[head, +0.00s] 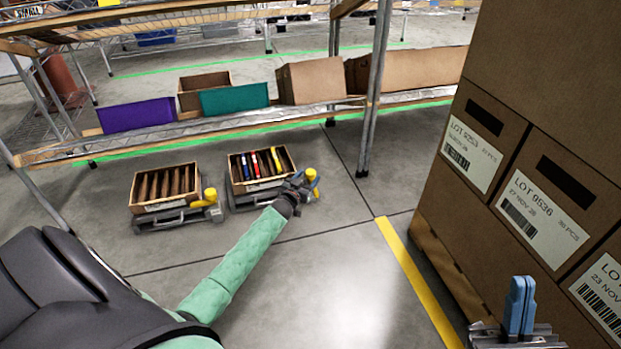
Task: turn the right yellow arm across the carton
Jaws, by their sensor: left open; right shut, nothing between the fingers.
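Two open brown cartons sit on low grey stands on the floor. The left carton (160,208) shows brown dividers with empty-looking slots. The right carton (236,172) holds several coloured upright items. The right yellow arm (311,174) stands at the right side of the right carton's stand (240,201), not across the carton. The left yellow arm (211,196) stands beside the left carton. My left gripper (308,183) is open, with its blue fingers right at the right yellow arm; contact is too small to tell. My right gripper (519,305) is shut and empty at the lower right.
A wire shelf (200,128) with purple (137,115) and teal (234,99) bins and brown boxes stands behind the cartons. A tall stack of labelled boxes (540,205) fills the right side, near my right gripper. The floor between is clear, with a yellow line (418,283).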

